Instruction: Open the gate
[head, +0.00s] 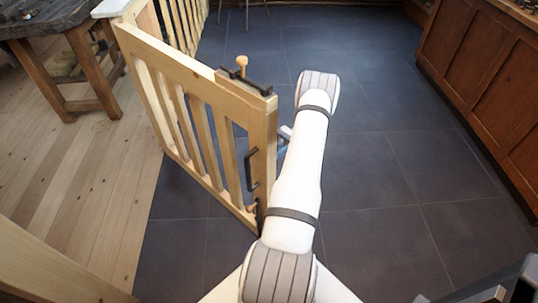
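The gate (205,85) is pale wood with upright slats. Its free end stands out over the dark tiles, apart from the wooden rail in the left foreground, so it is swung partly open. A round wooden knob (241,64) and a dark metal fitting sit on its top edge. A dark pull handle (250,169) is on its end post. My white arm reaches along the right side of the gate. A small part of my gripper (285,133) shows between arm and end post; its fingers are mostly hidden, so I cannot see whether it touches the gate.
A fixed wooden fence (187,22) continues behind the gate. A wooden rail (45,262) is at the lower left. A heavy workbench (62,20) stands at the upper left, and wooden cabinets (485,70) line the right. The tiled floor (385,165) between is clear.

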